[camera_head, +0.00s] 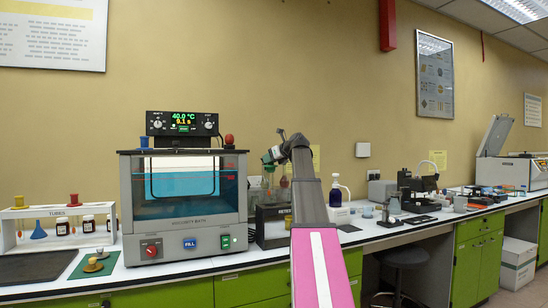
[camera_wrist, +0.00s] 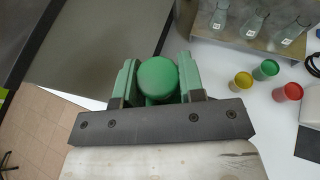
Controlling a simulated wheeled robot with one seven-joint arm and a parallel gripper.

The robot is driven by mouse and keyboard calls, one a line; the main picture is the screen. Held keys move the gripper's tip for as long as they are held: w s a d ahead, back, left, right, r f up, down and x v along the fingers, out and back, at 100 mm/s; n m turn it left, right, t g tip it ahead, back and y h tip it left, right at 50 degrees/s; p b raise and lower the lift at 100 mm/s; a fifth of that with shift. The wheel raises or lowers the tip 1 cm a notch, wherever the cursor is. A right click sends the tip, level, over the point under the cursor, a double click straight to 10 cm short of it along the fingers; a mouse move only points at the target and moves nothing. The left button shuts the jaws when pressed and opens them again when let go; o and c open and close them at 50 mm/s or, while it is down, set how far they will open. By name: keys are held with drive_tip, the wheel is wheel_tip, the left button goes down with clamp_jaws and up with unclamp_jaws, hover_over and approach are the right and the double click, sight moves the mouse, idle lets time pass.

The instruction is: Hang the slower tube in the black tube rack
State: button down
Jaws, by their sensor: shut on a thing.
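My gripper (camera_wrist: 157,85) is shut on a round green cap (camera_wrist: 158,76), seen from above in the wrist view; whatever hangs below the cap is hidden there. In the head view my gripper (camera_head: 268,160) is raised at the right of the viscosity bath, above a dark, partly hidden box (camera_head: 272,228) with lettering on its front. I cannot tell whether this box is the black tube rack. A white rack (camera_head: 62,210) labelled "TUBES" stands at the far left, with a yellow and a red cap on top.
The viscosity bath (camera_head: 186,240) shows 40.0 °C and 9.1 s on its display (camera_head: 183,119). Blue and red caps (camera_head: 230,139) stand at its top. The wrist view shows labelled glass flasks (camera_wrist: 254,22) and loose yellow (camera_wrist: 242,82), green (camera_wrist: 266,69) and red (camera_wrist: 288,92) caps.

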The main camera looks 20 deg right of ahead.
sight(273, 195)
drive_tip(key=shift+a+f, duration=0.15)
drive_tip(key=shift+f, duration=0.4)
drive_tip(key=shift+a+f, duration=0.15)
drive_tip(key=shift+f, duration=0.35)
drive_tip(key=shift+d+f, duration=0.1)
drive_tip(key=shift+f, duration=7.05)
drive_tip(key=shift+f, duration=0.45)
drive_tip(key=c, duration=0.6)
unclamp_jaws()
drive_tip(key=shift+c, duration=0.2)
drive_tip(key=v, duration=1)
drive_tip(key=shift+s+d+r, duration=0.2)
drive_tip(key=shift+s+r, duration=0.05)
drive_tip(key=shift+s, duration=0.05)
